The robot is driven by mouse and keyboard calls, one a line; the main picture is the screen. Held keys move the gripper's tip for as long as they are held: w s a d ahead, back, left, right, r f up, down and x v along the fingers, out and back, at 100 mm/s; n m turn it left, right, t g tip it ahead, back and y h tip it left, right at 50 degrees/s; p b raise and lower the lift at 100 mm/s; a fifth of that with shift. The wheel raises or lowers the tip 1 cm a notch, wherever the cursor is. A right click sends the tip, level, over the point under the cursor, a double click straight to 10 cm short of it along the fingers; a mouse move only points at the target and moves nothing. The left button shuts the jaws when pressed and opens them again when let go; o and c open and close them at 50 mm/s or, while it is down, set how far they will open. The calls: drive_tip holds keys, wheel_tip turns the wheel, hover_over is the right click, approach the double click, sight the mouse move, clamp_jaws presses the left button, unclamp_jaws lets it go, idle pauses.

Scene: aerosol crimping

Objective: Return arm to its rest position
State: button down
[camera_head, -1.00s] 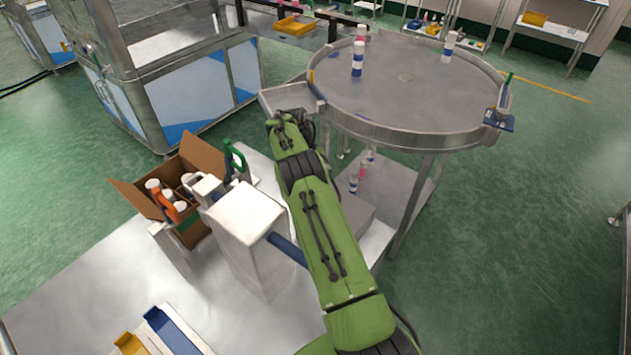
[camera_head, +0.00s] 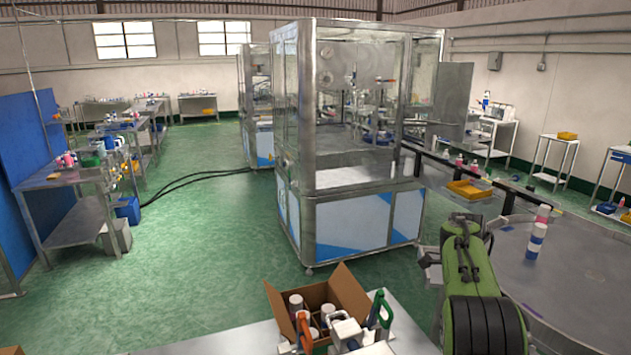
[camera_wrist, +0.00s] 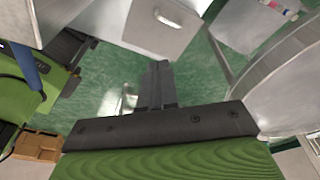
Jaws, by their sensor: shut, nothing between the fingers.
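My green arm (camera_head: 478,285) stands at the right of the head view, its dark ribbed joint near the lower edge. My gripper does not show clearly there. In the wrist view my gripper (camera_wrist: 160,66) points away from the camera, its dark fingers together and empty, with green floor behind them. The fingers touch nothing that I can see.
A cardboard box (camera_head: 351,293) with bottles and tools stands on a bench below. A round metal table (camera_head: 585,270) is close at the right, with a bottle (camera_head: 537,236) on it. A glass-walled machine (camera_head: 362,225) stands ahead. Green floor (camera_head: 215,255) is open at left.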

drive_tip(key=s+a+r+n+t, duration=0.4)
drive_tip(key=s+a+r+n, duration=0.6)
drive_tip(key=s+r+n, duration=0.4)
drive_tip(key=s+a+f+n+t, duration=0.1)
drive_tip(key=s+a+f+n, duration=0.2)
drive_tip(key=s+n, duration=0.2)
drive_tip(key=s+a+f+n+t+y, duration=0.1)
drive_tip(key=s+a+f+n, duration=0.3)
drive_tip(key=s, duration=0.7)
drive_tip(key=shift+f+n+t+y, duration=0.15)
drive_tip(key=shift+n+t+y, duration=0.15)
drive_tip(key=shift+n+t, duration=0.45)
drive_tip(key=shift+a, duration=0.1)
